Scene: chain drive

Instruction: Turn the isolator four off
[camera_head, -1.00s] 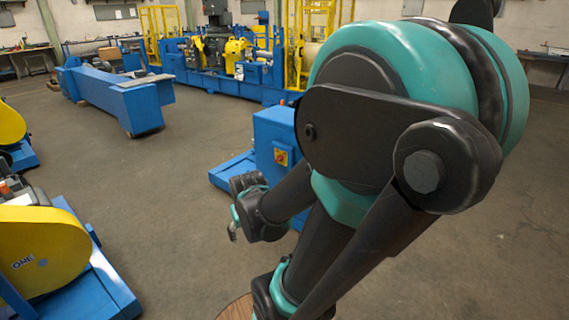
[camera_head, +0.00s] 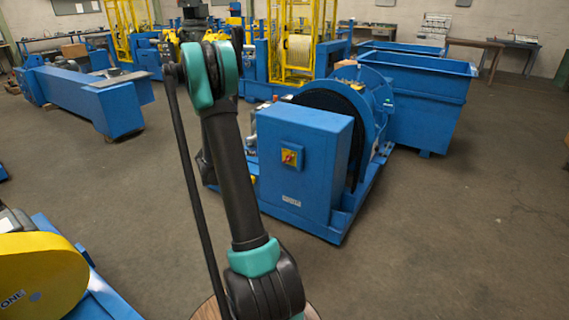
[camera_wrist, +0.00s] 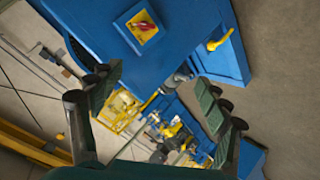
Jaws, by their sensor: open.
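A red rotary isolator switch (camera_head: 291,157) on a yellow plate sits on the front of a blue box (camera_head: 325,165) in the head view. A small pale label (camera_head: 291,201) below it is too small to read, so I cannot tell its number. In the wrist view a red switch on a yellow plate (camera_wrist: 142,27) shows near the top, on a blue face. My gripper (camera_wrist: 155,98) is open and empty in the wrist view, its fingers spread left and right, apart from the switch.
A yellow machine marked ONE (camera_head: 40,280) stands at the lower left. A blue bin (camera_head: 420,95) stands behind the box at right. A yellow knob or handle (camera_wrist: 220,40) is on blue metal in the wrist view. Open floor (camera_head: 460,240) lies to the right.

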